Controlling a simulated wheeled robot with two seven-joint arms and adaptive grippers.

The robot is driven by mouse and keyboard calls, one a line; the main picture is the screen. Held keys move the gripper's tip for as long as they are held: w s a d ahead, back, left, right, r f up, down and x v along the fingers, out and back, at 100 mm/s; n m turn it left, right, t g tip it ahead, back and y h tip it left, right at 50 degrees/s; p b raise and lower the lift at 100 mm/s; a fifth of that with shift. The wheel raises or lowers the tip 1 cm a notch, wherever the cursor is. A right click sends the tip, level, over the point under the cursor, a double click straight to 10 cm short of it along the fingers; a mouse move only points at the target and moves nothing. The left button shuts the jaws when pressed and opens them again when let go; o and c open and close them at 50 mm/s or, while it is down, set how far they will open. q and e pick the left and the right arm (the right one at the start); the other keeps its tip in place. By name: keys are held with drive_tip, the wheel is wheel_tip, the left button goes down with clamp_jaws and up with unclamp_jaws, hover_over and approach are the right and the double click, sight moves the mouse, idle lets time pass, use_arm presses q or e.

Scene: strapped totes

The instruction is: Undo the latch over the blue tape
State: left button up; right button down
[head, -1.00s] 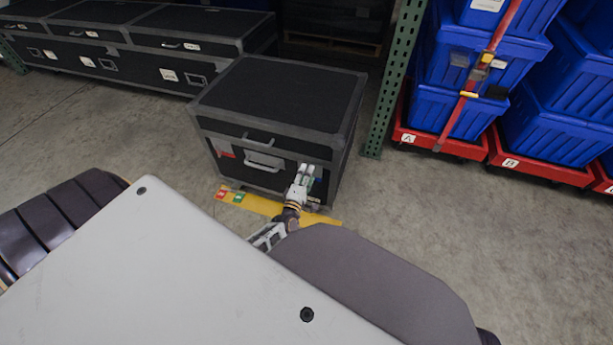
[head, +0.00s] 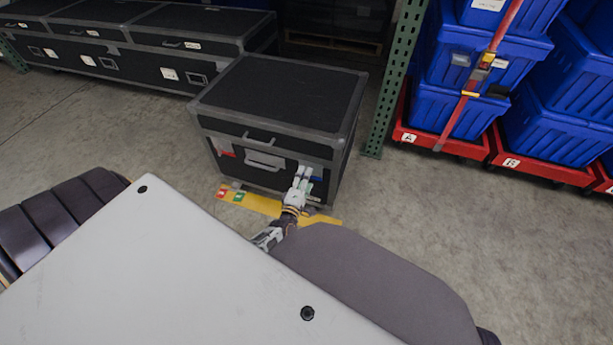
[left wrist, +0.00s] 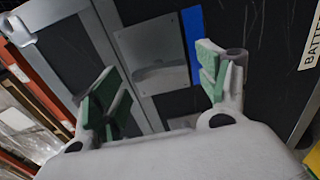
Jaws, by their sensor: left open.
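The black case (head: 270,100) with grey metal edges stands on the floor, lid down. Blue tape (head: 317,178) shows low on the right of its front face, beside my left gripper (head: 303,173). In the left wrist view the blue tape (left wrist: 192,35) is a strip next to a shiny metal latch plate (left wrist: 157,55). My left gripper (left wrist: 165,95) is open, its green-padded fingers spread in front of the plate, with nothing visible between them. Whether the latch is fastened cannot be told. My right gripper is not in view.
The case front has a handle (head: 263,160) and red tape (head: 226,152) on the left. Yellow floor tape (head: 262,205) runs before it. A green rack post (head: 392,85) and strapped blue totes (head: 450,110) stand at right. Long black cases (head: 130,60) stand behind.

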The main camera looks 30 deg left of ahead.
use_arm(q)
drive_tip(key=v, duration=1)
drive_tip(key=shift+a, duration=0.1)
drive_tip(key=shift+w, duration=0.1)
idle(0.7)
